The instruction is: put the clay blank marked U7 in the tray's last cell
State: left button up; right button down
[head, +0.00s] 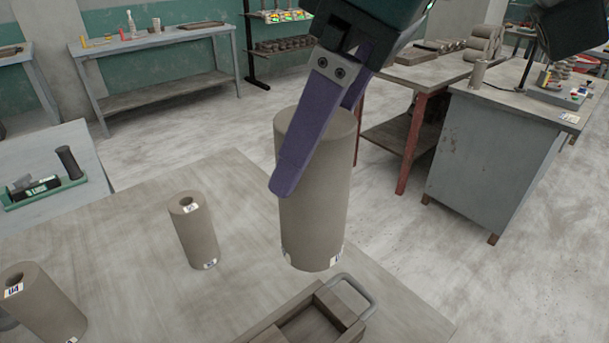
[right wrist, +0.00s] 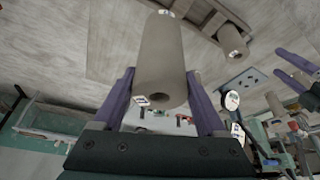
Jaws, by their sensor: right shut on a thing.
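My right gripper (head: 310,185) is shut on a tall grey clay blank (head: 318,225), held upright above the table. Its label at the lower edge is cut off by the curve; I cannot read its full mark. The same blank shows between the purple fingers in the right wrist view (right wrist: 163,55), with a hole in its end. The wooden tray (head: 345,312) lies just below and in front, with a metal handle; one empty cell shows and the rest is cut off. My left gripper (right wrist: 297,75) shows only in the right wrist view, its fingers apart and empty.
A clay blank (head: 193,235) with a hole stands on the table (head: 130,225) to the left. Another blank (head: 45,305), its label seeming to read U4, stands at the lower left. A grey cabinet (head: 500,150) and a red-legged bench (head: 408,150) stand beyond the table.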

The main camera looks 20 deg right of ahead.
notch_tip(320, 180, down, 20)
jog(key=b, duration=0.2)
jog(key=shift+r+b, duration=0.15)
jog(key=shift+b, duration=0.2)
